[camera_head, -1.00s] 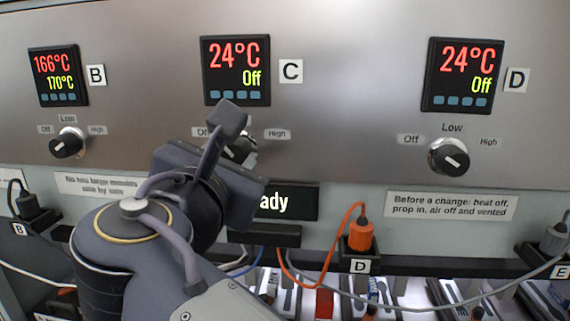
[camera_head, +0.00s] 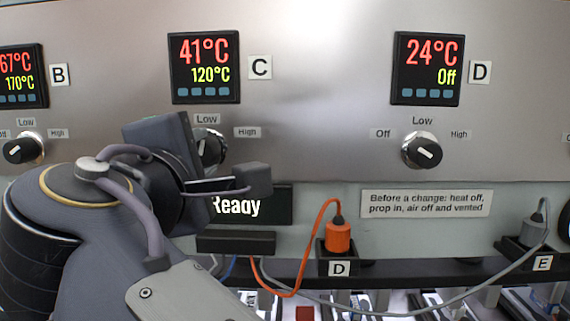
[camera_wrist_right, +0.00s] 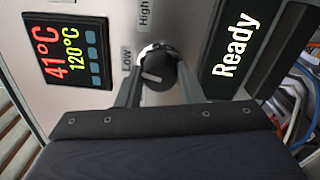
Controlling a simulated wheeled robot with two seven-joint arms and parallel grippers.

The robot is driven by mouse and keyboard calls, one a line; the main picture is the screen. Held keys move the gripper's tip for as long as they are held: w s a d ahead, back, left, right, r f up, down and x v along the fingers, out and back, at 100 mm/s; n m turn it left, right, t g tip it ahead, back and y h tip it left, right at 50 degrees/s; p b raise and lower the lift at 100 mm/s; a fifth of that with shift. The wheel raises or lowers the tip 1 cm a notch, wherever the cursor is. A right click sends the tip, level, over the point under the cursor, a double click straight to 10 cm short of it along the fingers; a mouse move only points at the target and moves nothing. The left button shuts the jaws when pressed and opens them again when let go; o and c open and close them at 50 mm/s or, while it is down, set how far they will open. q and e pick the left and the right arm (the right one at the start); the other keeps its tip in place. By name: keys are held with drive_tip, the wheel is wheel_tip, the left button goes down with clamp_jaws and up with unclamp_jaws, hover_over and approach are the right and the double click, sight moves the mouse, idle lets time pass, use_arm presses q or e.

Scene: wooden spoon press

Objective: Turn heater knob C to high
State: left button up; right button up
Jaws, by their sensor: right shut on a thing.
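Heater knob C (camera_head: 212,148) is a dark round knob on the steel panel, partly hidden by my right gripper in the head view. It also shows in the right wrist view (camera_wrist_right: 160,70), where its white mark points toward the Low label (camera_wrist_right: 126,58). My right gripper (camera_head: 218,158) is shut on the knob, one finger on each side of it. The High label (camera_head: 247,132) is right of the knob; the Off label is hidden. Display C (camera_head: 205,68) reads 41°C in red and 120°C in green. My left gripper is not in view.
Knob B (camera_head: 22,148) is at the left and knob D (camera_head: 422,151) at the right; display D (camera_head: 428,68) reads Off. Below the knobs are a Ready sign (camera_head: 240,207), an orange plug (camera_head: 338,236) with its cable, and a grey plug (camera_head: 535,230).

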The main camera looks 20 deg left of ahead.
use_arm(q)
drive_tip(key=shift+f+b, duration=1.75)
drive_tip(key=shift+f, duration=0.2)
use_arm(e)
drive_tip(key=shift+f+m, duration=0.1)
drive_tip(key=shift+m, duration=4.5)
drive_tip(key=o, duration=1)
drive_tip(key=shift+c, duration=0.2)
